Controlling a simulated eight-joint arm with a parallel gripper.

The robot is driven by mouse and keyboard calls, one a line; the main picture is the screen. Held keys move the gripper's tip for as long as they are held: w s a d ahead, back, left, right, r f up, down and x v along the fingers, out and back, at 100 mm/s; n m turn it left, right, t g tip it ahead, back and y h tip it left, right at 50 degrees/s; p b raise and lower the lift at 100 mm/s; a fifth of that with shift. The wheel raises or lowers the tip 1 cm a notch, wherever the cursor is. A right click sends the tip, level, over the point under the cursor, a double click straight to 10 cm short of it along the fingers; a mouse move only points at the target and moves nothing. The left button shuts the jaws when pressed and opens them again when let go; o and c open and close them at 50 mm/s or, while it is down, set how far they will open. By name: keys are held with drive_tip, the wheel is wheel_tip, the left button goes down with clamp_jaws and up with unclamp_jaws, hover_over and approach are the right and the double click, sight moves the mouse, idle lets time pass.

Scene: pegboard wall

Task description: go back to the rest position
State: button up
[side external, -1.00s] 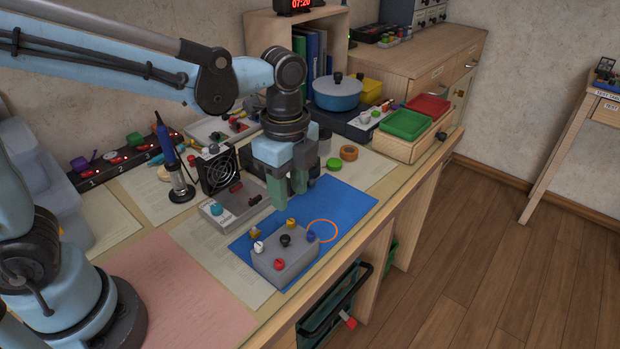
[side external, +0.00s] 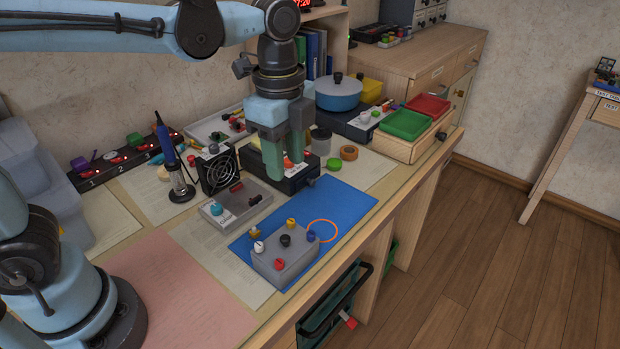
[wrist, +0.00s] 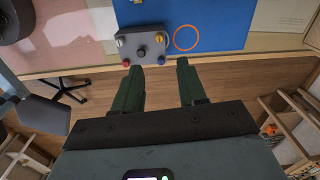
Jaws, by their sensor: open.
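My gripper (side external: 284,172) hangs above the workbench in the side view, fingers pointing down, apart and empty. In the picture it overlaps a dark box behind the blue mat (side external: 345,198). In the wrist view my gripper (wrist: 156,70) shows two green fingers spread apart with nothing between them. The grey knob box (side external: 285,263) sits on the mat, with several coloured knobs on top. It also shows in the wrist view (wrist: 127,48), beyond the fingertips and apart from them.
A soldering iron in its stand (side external: 178,180), a fan (side external: 217,172) and a grey switch box (side external: 236,206) stand left of the mat. A blue pot (side external: 338,93) and a green tray (side external: 405,124) are behind. The pink sheet (side external: 185,285) is clear.

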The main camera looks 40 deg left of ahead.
drive_tip(key=s+a+f+n+t, duration=0.1)
drive_tip(key=s+a+n+t, duration=0.1)
drive_tip(key=a+n, duration=0.3)
drive_tip(key=s+a+f+n+t, duration=0.2)
drive_tip(key=s+a+n+t, duration=0.1)
drive_tip(key=n, duration=0.8)
drive_tip(key=shift+a+f+n+t, duration=0.25)
drive_tip(key=shift+a+n+t, duration=0.15)
drive_tip(key=shift+a+t, duration=0.5)
